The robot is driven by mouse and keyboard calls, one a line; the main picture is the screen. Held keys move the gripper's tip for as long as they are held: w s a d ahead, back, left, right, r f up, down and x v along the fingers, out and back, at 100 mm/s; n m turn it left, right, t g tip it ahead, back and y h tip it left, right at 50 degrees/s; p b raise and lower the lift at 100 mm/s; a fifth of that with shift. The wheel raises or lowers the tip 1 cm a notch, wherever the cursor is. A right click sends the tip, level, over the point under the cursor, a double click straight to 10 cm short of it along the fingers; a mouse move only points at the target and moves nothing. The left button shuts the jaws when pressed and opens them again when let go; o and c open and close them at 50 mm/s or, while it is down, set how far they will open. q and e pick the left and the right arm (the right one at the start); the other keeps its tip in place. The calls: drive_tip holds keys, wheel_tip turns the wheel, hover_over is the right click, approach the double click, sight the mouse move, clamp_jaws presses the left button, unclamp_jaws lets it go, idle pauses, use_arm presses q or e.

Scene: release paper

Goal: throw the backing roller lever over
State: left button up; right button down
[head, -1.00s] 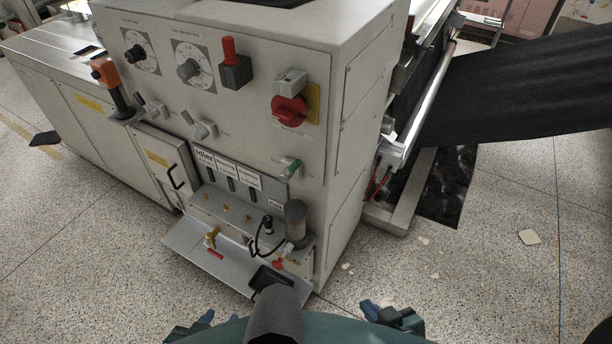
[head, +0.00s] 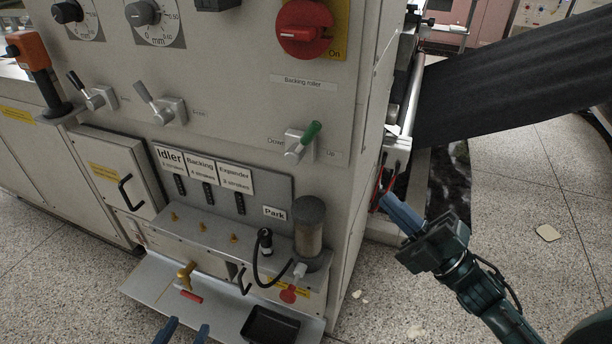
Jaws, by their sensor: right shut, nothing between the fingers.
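The backing roller lever (head: 302,141) is a small lever with a green handle on a metal block. It sits on the machine's front panel below a "Backing roller" label (head: 303,82). Its handle tilts up and to the right, with "Up" printed at its right and another small label at its left. My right gripper (head: 386,197) is shut and empty, to the right of and lower than the lever, apart from it. My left gripper (head: 185,327) shows only its two blue fingertips at the bottom edge, spread apart with nothing visible between them.
A red switch (head: 303,28) is above the lever. A grey cylinder (head: 309,228), a black hose and a ledge with a black tray (head: 270,326) are below. Black web material (head: 510,85) runs off at the right.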

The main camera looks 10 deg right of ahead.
sight(304, 142)
use_arm(q)
drive_tip(key=shift+w+f, duration=0.2)
drive_tip(key=shift+w, duration=0.05)
use_arm(e)
drive_tip(key=shift+w+a+f+n+g+y, duration=0.1)
drive_tip(key=shift+a+f+n+g+y, duration=0.2)
drive_tip(key=shift+n, duration=0.2)
drive_tip(key=shift+d+r, duration=0.1)
use_arm(q)
drive_tip(key=shift+f, duration=0.1)
use_arm(e)
drive_tip(key=x, duration=1.4)
use_arm(q)
drive_tip(key=shift+a+r, duration=0.1)
drive_tip(key=shift+r, duration=0.1)
use_arm(e)
drive_tip(key=shift+r, duration=0.1)
